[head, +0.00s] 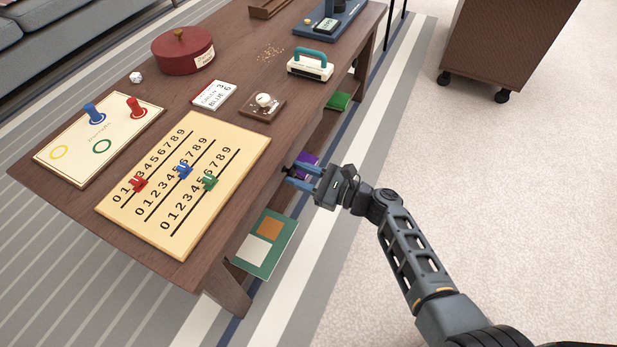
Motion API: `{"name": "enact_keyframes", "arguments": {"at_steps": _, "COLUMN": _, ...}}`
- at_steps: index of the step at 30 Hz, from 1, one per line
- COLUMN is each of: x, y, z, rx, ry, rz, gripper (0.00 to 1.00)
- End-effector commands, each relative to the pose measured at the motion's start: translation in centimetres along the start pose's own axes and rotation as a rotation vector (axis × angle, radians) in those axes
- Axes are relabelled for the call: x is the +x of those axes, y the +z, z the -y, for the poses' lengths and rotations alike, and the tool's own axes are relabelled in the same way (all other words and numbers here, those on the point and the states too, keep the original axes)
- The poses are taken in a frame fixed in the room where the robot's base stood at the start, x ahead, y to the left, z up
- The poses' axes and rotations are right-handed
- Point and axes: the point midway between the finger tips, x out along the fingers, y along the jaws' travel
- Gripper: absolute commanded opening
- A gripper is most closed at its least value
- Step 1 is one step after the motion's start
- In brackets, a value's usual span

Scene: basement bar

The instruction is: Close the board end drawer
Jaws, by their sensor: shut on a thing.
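The long wooden table (305,100) has a scoring board (155,213) lying on its near end. The board end drawer is not plainly told apart from the table's side below the board. My gripper (289,172) is at this side, right of the board and just past the table edge. Its fingers are closed on a small dark piece (286,169), seemingly the drawer's handle. The fingers hide part of it, and I cannot tell how far the drawer stands out.
A purple item (308,160) is close behind my gripper. A green card panel (265,244) juts out low beside the table, near a table leg (228,288). A wheeled cabinet (505,45) stands at the upper right. The pale carpet (500,200) to the right is clear.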

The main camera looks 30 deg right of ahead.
Motion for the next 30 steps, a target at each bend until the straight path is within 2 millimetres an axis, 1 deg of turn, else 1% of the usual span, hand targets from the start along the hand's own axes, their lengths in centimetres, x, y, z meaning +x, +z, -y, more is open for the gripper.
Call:
{"name": "enact_keyframes", "arguments": {"at_steps": 1, "x": 1.0, "y": -0.1, "z": -0.1, "rx": 0.001, "ry": 0.001, "rz": 0.002, "gripper": 0.00}}
{"name": "enact_keyframes", "arguments": {"at_steps": 3, "x": 2.0, "y": -0.1, "z": 0.0, "rx": 0.001, "ry": 0.000, "rz": 0.002, "gripper": 0.00}}
{"name": "enact_keyframes", "arguments": {"at_steps": 11, "x": 2.4, "y": 0.0, "z": 0.0, "rx": -0.001, "ry": 0.000, "rz": -0.001, "gripper": 0.00}}
{"name": "enact_keyframes", "arguments": {"at_steps": 12, "x": 2.5, "y": 0.0, "z": 0.0, "rx": -0.001, "ry": 0.000, "rz": -0.001, "gripper": 0.36}}
{"name": "enact_keyframes", "arguments": {"at_steps": 20, "x": 2.4, "y": 0.0, "z": 0.0, "rx": -0.001, "ry": 0.000, "rz": -0.001, "gripper": 0.61}}
{"name": "enact_keyframes", "arguments": {"at_steps": 26, "x": 2.3, "y": 0.0, "z": 0.0, "rx": 0.000, "ry": 0.000, "rz": 0.000, "gripper": 0.61}}
{"name": "enact_keyframes", "arguments": {"at_steps": 30, "x": 1.5, "y": 0.1, "z": 0.1, "rx": 0.000, "ry": -0.001, "rz": -0.002, "gripper": 0.61}}
